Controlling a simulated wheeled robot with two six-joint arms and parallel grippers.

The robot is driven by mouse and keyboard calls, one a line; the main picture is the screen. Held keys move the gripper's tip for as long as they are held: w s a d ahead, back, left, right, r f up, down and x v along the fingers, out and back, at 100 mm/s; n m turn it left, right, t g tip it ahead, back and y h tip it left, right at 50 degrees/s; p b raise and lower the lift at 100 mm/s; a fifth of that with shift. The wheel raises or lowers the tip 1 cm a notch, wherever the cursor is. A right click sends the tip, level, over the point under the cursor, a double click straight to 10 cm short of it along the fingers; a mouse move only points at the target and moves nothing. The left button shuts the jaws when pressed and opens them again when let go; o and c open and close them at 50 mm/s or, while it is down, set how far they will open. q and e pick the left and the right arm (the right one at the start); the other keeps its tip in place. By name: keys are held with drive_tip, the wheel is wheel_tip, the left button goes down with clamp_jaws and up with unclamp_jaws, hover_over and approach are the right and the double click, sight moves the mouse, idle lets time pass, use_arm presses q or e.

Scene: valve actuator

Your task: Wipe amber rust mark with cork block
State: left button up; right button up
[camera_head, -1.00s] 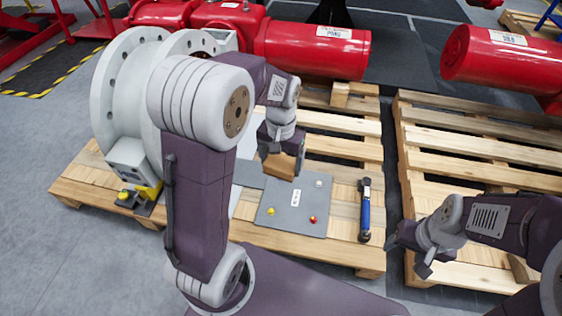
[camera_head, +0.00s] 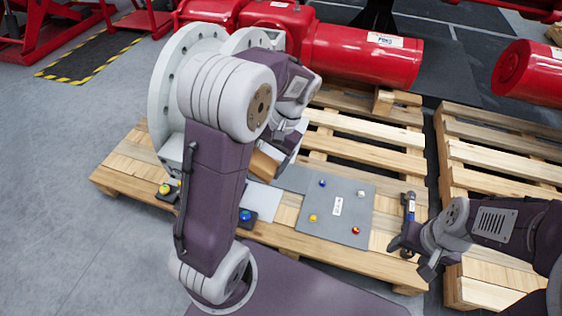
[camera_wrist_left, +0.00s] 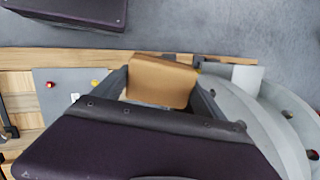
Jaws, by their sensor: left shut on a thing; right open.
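My left gripper (camera_head: 281,152) is shut on the cork block (camera_head: 265,163), a tan-brown block held over the left part of the pallet. The block also shows in the left wrist view (camera_wrist_left: 160,80), between the fingers. A pale plate (camera_head: 262,196) lies below and beside it, partly hidden by my left arm. I cannot make out an amber rust mark; the block and arm cover part of this area. Whether the block touches a surface cannot be told.
A grey panel (camera_head: 338,207) with small coloured knobs lies on the wooden pallet (camera_head: 375,265). A big white flanged valve body (camera_head: 167,85) stands behind my left arm, with red cylinders (camera_head: 362,52) at the back. A blue button (camera_head: 245,215) is close to my left arm.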

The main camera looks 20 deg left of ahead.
use_arm(q)
drive_tip(key=w+a+r+m+g+y, duration=0.25)
drive_tip(key=a+r+y, duration=0.45)
drive_tip(key=a, duration=0.5)
drive_tip(key=w+d+f+m+t+y+p, duration=0.2)
drive_tip(key=w+d+f+m+t+y, duration=0.25)
drive_tip(key=w+y, duration=0.35)
drive_tip(key=s+a, duration=0.1)
drive_tip(key=a, duration=0.5)
drive_tip(key=shift+r+g, duration=0.4)
drive_tip(key=shift+r, duration=0.05)
drive_tip(key=shift+s+a, duration=0.25)
drive_tip(key=shift+a, duration=0.75)
drive_tip(key=w+r+p, duration=0.1)
drive_tip(key=w+r, duration=0.1)
drive_tip(key=shift+w+r+p, duration=0.3)
drive_tip(key=shift+w+p, duration=0.05)
